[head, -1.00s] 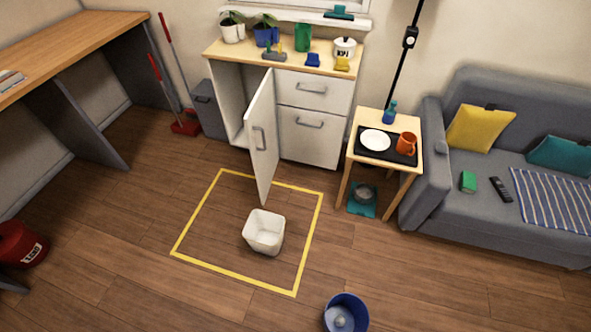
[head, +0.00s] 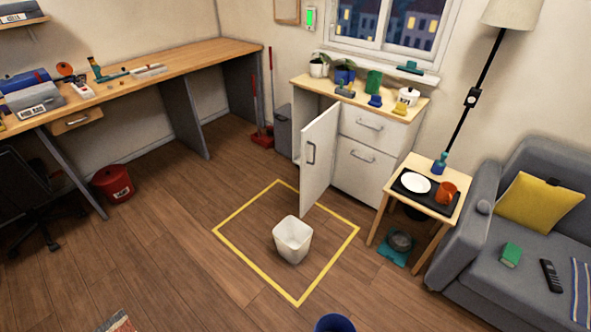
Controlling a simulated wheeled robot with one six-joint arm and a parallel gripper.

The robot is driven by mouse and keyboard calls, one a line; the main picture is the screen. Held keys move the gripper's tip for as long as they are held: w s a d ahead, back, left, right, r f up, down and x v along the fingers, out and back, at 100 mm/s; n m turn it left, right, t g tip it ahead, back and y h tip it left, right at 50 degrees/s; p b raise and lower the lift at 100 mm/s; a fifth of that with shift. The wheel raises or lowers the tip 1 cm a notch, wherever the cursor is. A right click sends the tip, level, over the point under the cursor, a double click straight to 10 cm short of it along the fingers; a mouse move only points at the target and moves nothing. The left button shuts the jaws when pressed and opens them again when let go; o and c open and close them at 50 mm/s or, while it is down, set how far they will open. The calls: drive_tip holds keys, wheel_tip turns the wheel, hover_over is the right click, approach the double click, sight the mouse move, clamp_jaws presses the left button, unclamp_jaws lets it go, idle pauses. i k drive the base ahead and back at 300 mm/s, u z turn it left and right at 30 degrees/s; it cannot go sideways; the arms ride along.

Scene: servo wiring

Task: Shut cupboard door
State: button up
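The cupboard (head: 367,170) is a white cabinet with a wooden top, standing against the back wall under the window. Its door (head: 319,160) on the left side stands wide open, swung out toward the room, with a grey bar handle (head: 311,153) on it. The open compartment behind the door is mostly hidden. Two drawers at the cupboard's right are shut. My gripper is not in the head view.
A white bin (head: 292,240) stands inside a yellow floor outline (head: 249,267), in front of the door. A small side table (head: 440,203) and a grey sofa (head: 462,248) are at right. A workbench (head: 185,62) is at left.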

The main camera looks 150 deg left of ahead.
sight(318, 139)
drive_tip(key=u, duration=4.55)
drive_tip(key=i, duration=0.5)
drive_tip(key=k, duration=0.6)
drive_tip(key=u, duration=0.6)
drive_tip(key=i, duration=0.85)
drive_tip(key=u, duration=0.35)
drive_tip(key=i, duration=0.9)
drive_tip(key=z, duration=0.65)
drive_tip(key=i, duration=0.75)
drive_tip(key=z, duration=0.55)
